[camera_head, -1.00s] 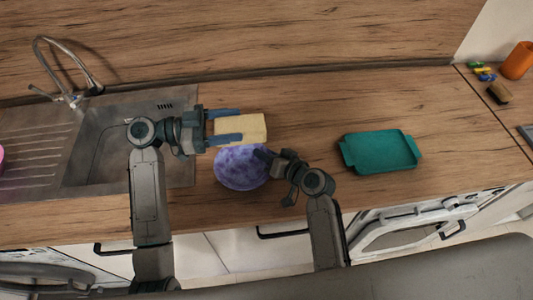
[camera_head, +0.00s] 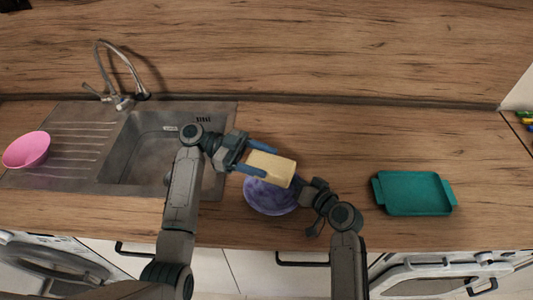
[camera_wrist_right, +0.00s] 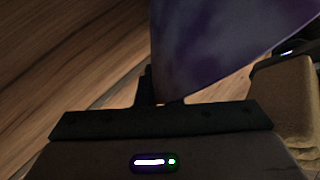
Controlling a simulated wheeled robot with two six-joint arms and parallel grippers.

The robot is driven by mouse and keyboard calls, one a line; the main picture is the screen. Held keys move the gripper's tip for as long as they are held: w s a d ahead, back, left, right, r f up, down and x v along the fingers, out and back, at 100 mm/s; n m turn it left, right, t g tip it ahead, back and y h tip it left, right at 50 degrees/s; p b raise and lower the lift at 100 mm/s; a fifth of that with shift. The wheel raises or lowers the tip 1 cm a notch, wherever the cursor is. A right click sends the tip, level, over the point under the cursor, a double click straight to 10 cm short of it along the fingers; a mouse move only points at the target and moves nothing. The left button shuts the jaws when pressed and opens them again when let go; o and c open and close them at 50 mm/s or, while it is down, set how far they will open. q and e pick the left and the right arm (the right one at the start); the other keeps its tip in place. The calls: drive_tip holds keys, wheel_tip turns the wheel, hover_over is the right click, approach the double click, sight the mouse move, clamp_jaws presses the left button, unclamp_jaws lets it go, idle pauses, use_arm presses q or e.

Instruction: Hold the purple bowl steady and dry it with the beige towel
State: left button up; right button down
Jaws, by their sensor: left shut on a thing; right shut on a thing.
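The purple bowl (camera_head: 268,198) stands at the counter's front, right of the sink; its far part is hidden behind the towel. It also fills the upper middle of the right wrist view (camera_wrist_right: 215,45). My right gripper (camera_head: 299,185) is shut on the bowl's right side. The beige towel (camera_head: 271,167), a thick folded block, is in my left gripper (camera_head: 268,161), which is shut on it, over the bowl's far side. The towel also shows at the right edge of the right wrist view (camera_wrist_right: 285,95). I cannot tell whether towel and bowl touch.
A teal tray (camera_head: 412,194) lies on the counter to the right. The steel sink (camera_head: 150,150) with its faucet (camera_head: 123,102) is on the left, with a pink bowl (camera_head: 27,150) on its drainboard. The counter behind the bowl and tray is clear.

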use_arm(q)
drive_tip(key=shift+a+f+m+g, duration=0.2)
drive_tip(key=shift+f+m+g, duration=0.1)
drive_tip(key=shift+f+g, duration=0.15)
drive_tip(key=shift+f, duration=2.25)
drive_tip(key=shift+f, duration=0.7)
drive_tip(key=shift+w+d, duration=0.25)
drive_tip(key=shift+w, duration=0.35)
drive_tip(key=shift+s+a, duration=0.25)
drive_tip(key=shift+s, duration=0.4)
drive_tip(key=shift+s+a, duration=0.25)
drive_tip(key=shift+s, duration=0.35)
drive_tip(key=shift+w+d+f, duration=0.1)
drive_tip(key=shift+w+d, duration=0.15)
drive_tip(key=shift+w, duration=0.35)
drive_tip(key=shift+w+d+f, duration=0.1)
drive_tip(key=shift+w+d, duration=0.15)
drive_tip(key=shift+w, duration=0.35)
